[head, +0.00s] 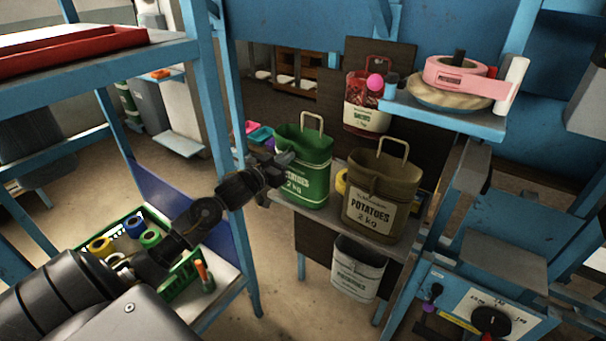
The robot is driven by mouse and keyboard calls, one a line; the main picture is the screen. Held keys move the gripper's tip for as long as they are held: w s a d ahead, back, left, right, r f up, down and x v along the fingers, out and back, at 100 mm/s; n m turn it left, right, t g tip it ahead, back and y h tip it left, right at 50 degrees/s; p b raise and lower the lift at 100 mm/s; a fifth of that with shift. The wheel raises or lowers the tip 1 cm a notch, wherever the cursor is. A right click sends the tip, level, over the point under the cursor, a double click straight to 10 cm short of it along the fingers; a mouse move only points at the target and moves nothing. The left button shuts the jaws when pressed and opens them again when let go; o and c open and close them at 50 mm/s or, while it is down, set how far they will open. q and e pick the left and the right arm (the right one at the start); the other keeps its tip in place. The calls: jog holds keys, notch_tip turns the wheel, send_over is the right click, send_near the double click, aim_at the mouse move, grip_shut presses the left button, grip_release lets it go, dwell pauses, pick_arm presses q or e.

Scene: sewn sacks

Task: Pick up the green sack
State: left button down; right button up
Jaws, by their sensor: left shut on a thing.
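The green sack (313,174) stands upright on a small grey shelf, with a pale handle on top and a white "2 kg" label on its front. My left gripper (284,160) reaches in from the left and is shut on the upper left edge of the green sack. The fingers partly cover that edge and the left end of the label. My right gripper is not in view.
A brown potato sack (375,205) stands close to the right of the green one. A white sack (357,268) hangs below the shelf (292,206), and a red sack (366,108) is behind. A blue post (225,125) stands close left of my gripper.

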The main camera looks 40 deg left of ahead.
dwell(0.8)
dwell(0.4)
pick_arm(q)
jog(key=shift+a+r, duration=0.1)
jog(key=shift+r, duration=0.1)
